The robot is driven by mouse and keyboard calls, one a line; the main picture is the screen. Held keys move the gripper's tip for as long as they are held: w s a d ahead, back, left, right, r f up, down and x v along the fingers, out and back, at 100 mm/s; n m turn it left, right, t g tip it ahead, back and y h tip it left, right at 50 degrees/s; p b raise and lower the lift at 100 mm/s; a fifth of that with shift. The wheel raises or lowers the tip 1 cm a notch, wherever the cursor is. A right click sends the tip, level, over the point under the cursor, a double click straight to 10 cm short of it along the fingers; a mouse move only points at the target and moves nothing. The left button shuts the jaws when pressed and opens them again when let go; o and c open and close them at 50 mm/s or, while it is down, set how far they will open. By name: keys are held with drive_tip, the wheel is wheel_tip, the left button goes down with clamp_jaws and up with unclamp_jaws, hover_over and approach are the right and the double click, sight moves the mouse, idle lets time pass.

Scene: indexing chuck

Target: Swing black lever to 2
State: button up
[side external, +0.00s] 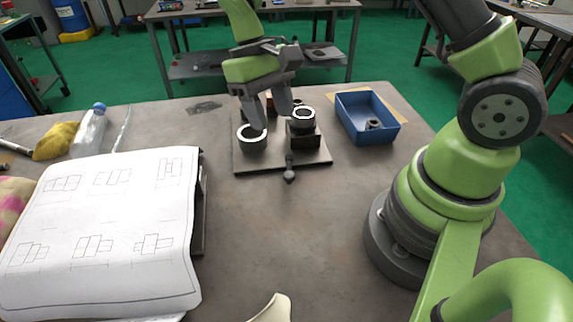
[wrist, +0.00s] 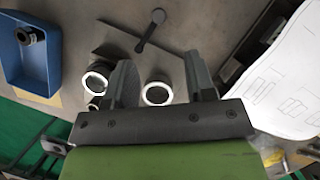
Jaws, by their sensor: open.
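The black lever (side external: 289,168) sticks out from the front of the fixture's base plate (side external: 250,168), with its round knob toward the camera in the side view. In the wrist view the lever (wrist: 150,30) slants to a knob at upper right. Two dark cylinders with white ring tops stand on the plate, one at left (side external: 252,142) and one at right (side external: 302,121) by a dark block. My gripper (side external: 270,112) is open and empty above the back of the plate, apart from the lever; it also shows in the wrist view (wrist: 160,62). No position numbers are readable.
A blue bin (side external: 366,118) with a dark part inside stands right of the plate. A drawing sheet (side external: 100,230), a bottle (side external: 90,132) and a yellow cloth (side external: 55,141) lie at left.

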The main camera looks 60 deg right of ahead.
sight(289, 174)
drive_tip(key=x, duration=1.1)
drive_tip(key=shift+d+f, duration=0.1)
drive_tip(key=shift+f, duration=0.1)
clamp_jaws()
